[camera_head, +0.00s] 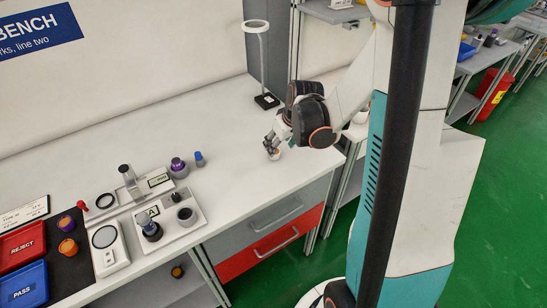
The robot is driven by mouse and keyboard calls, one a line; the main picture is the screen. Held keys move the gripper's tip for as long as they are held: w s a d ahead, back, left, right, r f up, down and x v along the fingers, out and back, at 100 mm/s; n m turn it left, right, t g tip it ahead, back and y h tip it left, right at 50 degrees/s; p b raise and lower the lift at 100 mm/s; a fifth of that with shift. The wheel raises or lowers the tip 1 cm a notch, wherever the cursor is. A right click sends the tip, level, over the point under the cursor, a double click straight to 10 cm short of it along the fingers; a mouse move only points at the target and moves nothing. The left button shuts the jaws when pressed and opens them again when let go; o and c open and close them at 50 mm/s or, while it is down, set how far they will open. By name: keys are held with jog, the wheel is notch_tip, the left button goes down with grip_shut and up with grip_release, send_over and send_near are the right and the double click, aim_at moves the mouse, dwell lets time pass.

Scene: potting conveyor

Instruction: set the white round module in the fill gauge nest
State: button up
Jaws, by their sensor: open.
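My gripper (270,143) points down near the right end of the white bench and is open. A small whitish round piece (274,154), probably the white round module, sits on the bench right at the fingertips. It is partly hidden, and I cannot tell whether the fingers touch it. To the left stands a light fixture plate (180,232) with a dark round cup (186,214) and a dark knobbed piece (150,229). Behind it is a grey post fixture (128,180) by a dark ring (105,200). The labels are too small to tell which is the fill gauge nest.
A purple-topped piece (178,165) and a small blue-topped piece (199,158) stand behind the fixtures. A white scale-like device (109,247) and red (22,243) and blue (23,287) trays lie left. A lamp (265,99) stands behind my gripper. The bench between is clear.

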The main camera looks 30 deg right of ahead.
aim_at(276, 154)
jog(key=shift+b+x, duration=1.3)
jog(key=shift+x, duration=1.75)
jog(key=shift+w+r, duration=0.1)
jog(key=shift+r, duration=0.1)
jog(key=shift+c, duration=0.2)
jog(key=c, duration=1.2)
jog(key=shift+r, duration=0.1)
notch_tip(276, 154, up, 20)
jog(key=p, duration=0.7)
